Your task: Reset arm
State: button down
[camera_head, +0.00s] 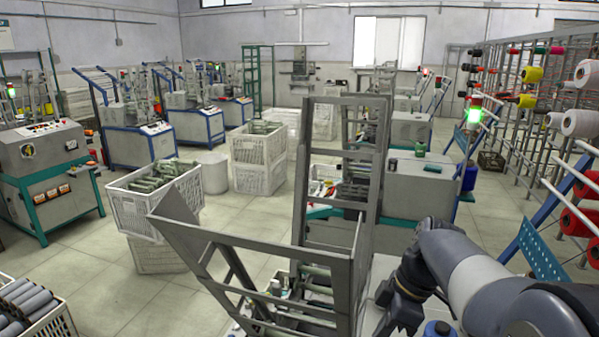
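My arm reaches in from the lower right of the head view and bends down at a dark wrist. The dark end of the arm, where my gripper (398,312) is, sits low in the picture, just right of the grey metal frame (352,265). No held object can be seen. Part of a blue round item (437,329) shows at the bottom edge, right of the gripper.
White crates of bobbins (120,208) and (240,178) stand on the floor to the left, with grey tubes (25,300) at lower left. A thread rack (545,165) with coloured cones lines the right side. Open floor lies at left.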

jog(key=shift+w+d+r+g+p, duration=0.15)
jog(key=shift+w+r+g+p, duration=0.15)
jog(key=shift+g+p, duration=0.35)
jog(key=shift+w+f, duration=0.1)
jog(key=shift+f, duration=0.1)
